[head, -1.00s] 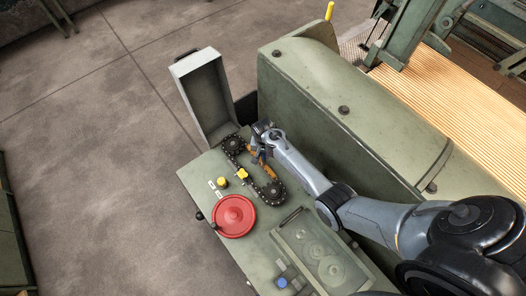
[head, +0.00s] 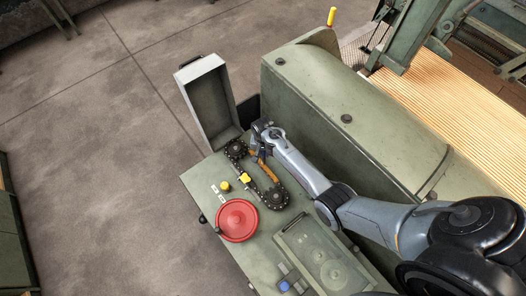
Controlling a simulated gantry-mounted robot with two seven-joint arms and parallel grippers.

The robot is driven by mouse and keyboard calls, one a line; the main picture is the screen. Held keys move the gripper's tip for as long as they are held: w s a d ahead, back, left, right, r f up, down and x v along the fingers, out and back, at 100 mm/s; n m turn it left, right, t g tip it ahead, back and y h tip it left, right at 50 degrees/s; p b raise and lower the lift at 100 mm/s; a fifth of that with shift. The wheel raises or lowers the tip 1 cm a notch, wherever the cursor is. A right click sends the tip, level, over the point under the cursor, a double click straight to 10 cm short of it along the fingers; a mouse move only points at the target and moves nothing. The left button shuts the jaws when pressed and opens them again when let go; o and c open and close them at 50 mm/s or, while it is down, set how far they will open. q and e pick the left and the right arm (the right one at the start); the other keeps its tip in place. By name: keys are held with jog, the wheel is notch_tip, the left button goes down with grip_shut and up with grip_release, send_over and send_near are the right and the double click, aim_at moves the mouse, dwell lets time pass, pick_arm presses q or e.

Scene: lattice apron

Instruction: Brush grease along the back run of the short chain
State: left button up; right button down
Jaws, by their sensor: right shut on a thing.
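The short chain (head: 247,178) runs around two dark sprockets on the green machine top, an upper one (head: 236,149) and a lower one (head: 275,197). My right gripper (head: 262,152) is over the back side of the chain, near the upper sprocket. It is shut on a brush with an orange-brown handle (head: 267,170), which slants down along the back run. The gripper hides the brush's tip, so I cannot tell whether bristles touch the chain. My left gripper is not in view.
A red round handwheel (head: 237,220) and yellow knobs (head: 225,186) sit in front of the chain. An open grey box-like cover (head: 207,100) stands beyond the upper sprocket. A large green housing (head: 345,105) rises behind my right arm. A recessed panel (head: 322,252) lies at the lower right.

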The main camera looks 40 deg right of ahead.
notch_tip(320, 180, up, 4)
jog(key=p, duration=0.3)
jog(key=shift+w+r+p, duration=0.1)
jog(key=shift+r+p, duration=0.1)
jog(key=shift+p, duration=0.1)
jog(key=shift+r+p, duration=0.45)
jog(key=shift+a, duration=0.1)
